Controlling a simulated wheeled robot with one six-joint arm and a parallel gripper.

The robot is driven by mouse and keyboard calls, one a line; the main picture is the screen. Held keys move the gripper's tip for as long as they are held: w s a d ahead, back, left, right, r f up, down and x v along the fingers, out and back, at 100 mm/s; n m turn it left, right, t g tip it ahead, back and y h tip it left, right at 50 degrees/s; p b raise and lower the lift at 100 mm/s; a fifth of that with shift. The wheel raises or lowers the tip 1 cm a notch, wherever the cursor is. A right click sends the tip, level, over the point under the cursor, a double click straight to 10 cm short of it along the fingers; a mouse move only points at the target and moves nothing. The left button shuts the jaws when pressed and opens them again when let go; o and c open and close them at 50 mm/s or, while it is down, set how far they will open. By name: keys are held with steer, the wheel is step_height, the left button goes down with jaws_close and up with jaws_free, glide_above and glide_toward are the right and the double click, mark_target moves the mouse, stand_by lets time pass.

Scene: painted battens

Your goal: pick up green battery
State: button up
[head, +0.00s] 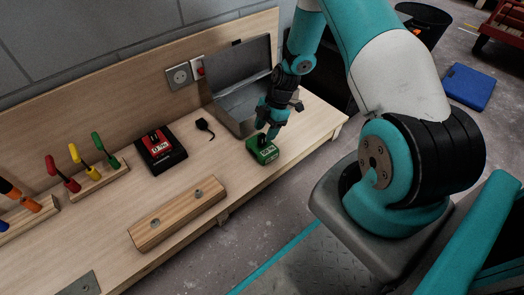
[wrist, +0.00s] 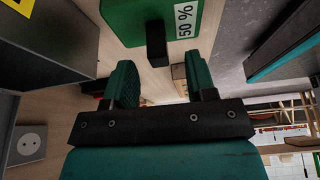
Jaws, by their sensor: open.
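The green battery (head: 264,152) lies on the wooden bench near its front right edge, with a white label and a black block on top. In the wrist view the green battery (wrist: 128,22) fills the top middle, its label reading "50 %" and its black block pointing toward my gripper. My gripper (head: 268,131) is right above the battery in the head view, partly hiding its top. In the wrist view my gripper (wrist: 162,80) has its two teal fingers apart, with the black block just beyond the gap between them. I cannot tell whether the fingers touch it.
An open grey metal case (head: 236,99) stands close behind my gripper. A red and black unit (head: 160,149), a small black plug (head: 204,127), a wooden batten (head: 178,213) and a rack of coloured-handled tools (head: 92,181) lie to the left.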

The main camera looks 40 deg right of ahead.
mark_target(263, 135)
steer(key=b+x, duration=0.2)
steer(key=x, duration=0.2)
steer(key=shift+w+d, duration=0.1)
steer(key=shift+r, duration=0.1)
jaws_close()
steer(key=shift+r, duration=0.1)
